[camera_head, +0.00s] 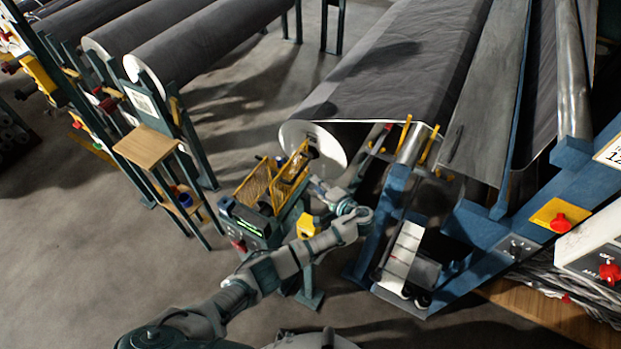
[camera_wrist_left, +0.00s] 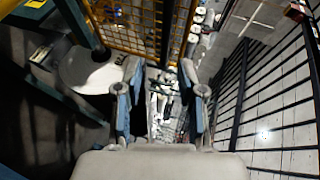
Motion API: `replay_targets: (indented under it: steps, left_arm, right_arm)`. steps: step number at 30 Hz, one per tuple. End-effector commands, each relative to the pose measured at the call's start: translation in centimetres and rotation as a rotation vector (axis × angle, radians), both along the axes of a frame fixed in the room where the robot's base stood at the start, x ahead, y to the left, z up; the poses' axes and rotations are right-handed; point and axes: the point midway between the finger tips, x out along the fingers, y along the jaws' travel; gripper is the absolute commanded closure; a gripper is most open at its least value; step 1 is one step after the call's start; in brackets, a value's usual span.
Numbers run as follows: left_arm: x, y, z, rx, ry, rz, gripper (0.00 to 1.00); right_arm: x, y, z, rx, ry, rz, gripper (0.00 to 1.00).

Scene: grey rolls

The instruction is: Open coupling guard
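The coupling guard (camera_head: 254,187) is a yellow-framed mesh cover on a dark green stand, left of the large grey roll. A second yellow mesh panel (camera_head: 291,176) stands tilted beside it on the right; I cannot tell how far the guard is open. My left gripper (camera_head: 317,186) is just right of this panel. In the left wrist view, my left gripper (camera_wrist_left: 161,78) has its two fingers apart with nothing clearly between them. The yellow mesh (camera_wrist_left: 132,22) is beyond the fingertips, and I cannot tell whether they touch it. My right gripper is not in view.
A white roll end (camera_head: 325,147) is close behind the gripper. A blue machine frame (camera_head: 385,215) stands to the right. A stand with a wooden shelf (camera_head: 146,146) is at the left. Open grey floor (camera_head: 90,235) lies at the lower left.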

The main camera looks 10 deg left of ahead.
Motion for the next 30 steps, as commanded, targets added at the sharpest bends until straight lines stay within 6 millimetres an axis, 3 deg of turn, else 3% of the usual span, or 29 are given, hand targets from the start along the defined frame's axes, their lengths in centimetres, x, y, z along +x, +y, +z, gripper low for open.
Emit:
replay_targets:
  steps: [4, 9, 30]
  left_arm:
    - [-1.7, -2.0, 0.6, -0.002, 0.002, -0.002, 0.61]
    - [-2.6, -2.9, 1.0, 0.002, 0.002, 0.001, 0.61]
    - [-2.7, -3.0, 1.1, 0.001, 0.002, 0.0, 0.61]
  right_arm:
    - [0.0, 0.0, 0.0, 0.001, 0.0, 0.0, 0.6]
    - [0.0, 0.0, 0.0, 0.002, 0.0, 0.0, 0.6]
    - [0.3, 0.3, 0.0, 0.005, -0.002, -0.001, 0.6]
